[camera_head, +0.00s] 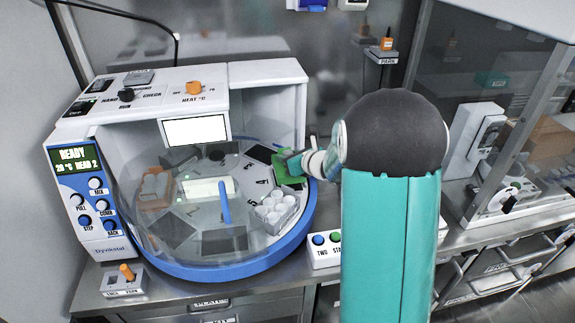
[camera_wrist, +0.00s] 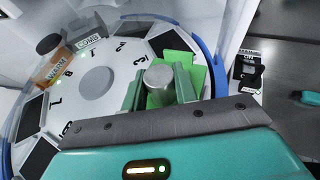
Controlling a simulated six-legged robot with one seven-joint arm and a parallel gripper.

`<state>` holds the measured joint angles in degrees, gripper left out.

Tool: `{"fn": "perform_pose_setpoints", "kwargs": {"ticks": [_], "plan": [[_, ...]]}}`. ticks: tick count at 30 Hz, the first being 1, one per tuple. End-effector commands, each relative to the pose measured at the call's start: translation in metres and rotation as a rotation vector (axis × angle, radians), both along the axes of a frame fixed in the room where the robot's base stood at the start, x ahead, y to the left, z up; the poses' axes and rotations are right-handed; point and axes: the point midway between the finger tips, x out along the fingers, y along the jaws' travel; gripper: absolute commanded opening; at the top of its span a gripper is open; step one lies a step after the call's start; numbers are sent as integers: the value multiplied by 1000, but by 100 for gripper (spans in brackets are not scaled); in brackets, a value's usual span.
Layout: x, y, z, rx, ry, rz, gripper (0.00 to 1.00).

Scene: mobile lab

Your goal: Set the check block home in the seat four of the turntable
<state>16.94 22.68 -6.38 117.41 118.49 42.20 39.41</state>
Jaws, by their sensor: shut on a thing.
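The check block is a bright green plate (camera_head: 288,174) with a round metal knob (camera_wrist: 160,77) on top. My gripper (camera_wrist: 160,90) is shut on the knob, one green finger on each side. In the wrist view the green plate (camera_wrist: 176,62) shows beyond the fingers, over the right edge of the turntable's white disc (camera_wrist: 125,88). In the head view the block is at the disc's right side, close to the printed 4 (camera_head: 263,182). The seat under it is mostly hidden, and I cannot tell whether the block rests in it or is just above.
A clear cover and blue rim (camera_head: 240,268) surround the disc. A tray of white caps (camera_head: 278,210) sits on the disc near the block. Dark seats lie around it, with an orange block (camera_wrist: 58,66) at one side. A button box (camera_head: 327,240) stands beside the machine.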

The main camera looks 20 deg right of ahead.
Motion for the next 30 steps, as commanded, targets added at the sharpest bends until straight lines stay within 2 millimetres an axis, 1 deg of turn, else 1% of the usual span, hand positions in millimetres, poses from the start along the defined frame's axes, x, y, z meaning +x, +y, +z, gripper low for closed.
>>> {"fn": "perform_pose_setpoints", "kwargs": {"ticks": [5, 6, 9, 12, 18, 19, 21, 22, 30], "plan": [[10, -2, -10, 0, -1, 0, 0], [13, -2, -14, 1, -1, 0, 0], [11, -2, -30, 3, 1, 0, 0], [11, -2, -41, 2, 0, -1, 0], [11, -2, -42, 0, -1, -1, 0], [10, -2, -43, -1, 1, -1, 34], [10, -2, -42, 0, 1, -1, 48], [10, -2, -42, 1, 0, -1, 50], [10, -2, -41, 0, -2, -1, 50]]}}
